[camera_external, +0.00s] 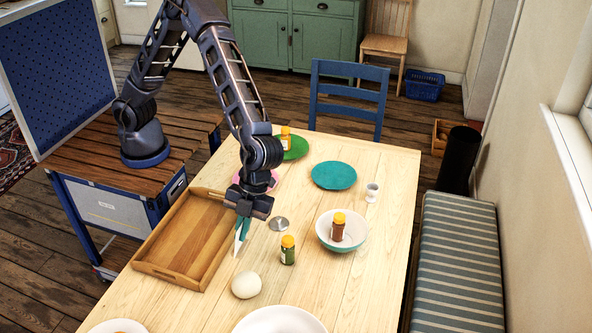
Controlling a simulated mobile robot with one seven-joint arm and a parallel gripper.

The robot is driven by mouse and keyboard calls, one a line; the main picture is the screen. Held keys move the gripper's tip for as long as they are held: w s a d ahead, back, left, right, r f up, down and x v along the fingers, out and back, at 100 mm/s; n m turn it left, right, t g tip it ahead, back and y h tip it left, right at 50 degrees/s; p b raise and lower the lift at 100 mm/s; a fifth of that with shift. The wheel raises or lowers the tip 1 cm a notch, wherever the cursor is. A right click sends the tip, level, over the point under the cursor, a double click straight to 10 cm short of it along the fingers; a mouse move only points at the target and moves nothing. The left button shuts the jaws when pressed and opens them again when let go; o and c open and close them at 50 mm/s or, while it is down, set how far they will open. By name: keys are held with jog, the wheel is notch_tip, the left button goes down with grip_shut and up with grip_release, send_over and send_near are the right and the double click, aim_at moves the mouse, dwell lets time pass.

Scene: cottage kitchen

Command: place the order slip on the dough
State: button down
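The dough (246,285) is a pale, round ball on the wooden table, near the front middle. My gripper (242,229) points down above the table, behind the dough and a little to its left, beside the tray's right edge. A thin white piece, which looks like the order slip (237,245), hangs upright between its teal-coloured tips. The gripper appears shut on it. The slip is apart from the dough in the picture. Its face is seen nearly edge-on, so no writing can be made out.
A wooden tray (150,268) lies left of my gripper. A green jar with an orange lid (288,252) stands right of the dough, and a small metal lid (279,224) lies behind. A bowl (325,240) holds another jar (338,226). A white bowl (280,322) is in front.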

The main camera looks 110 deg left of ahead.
notch_tip(320, 180, down, 12)
jog(key=shift+r, duration=0.2)
dwell(0.4)
jog(key=shift+f, duration=0.15)
jog(key=c, duration=1.7)
grip_release()
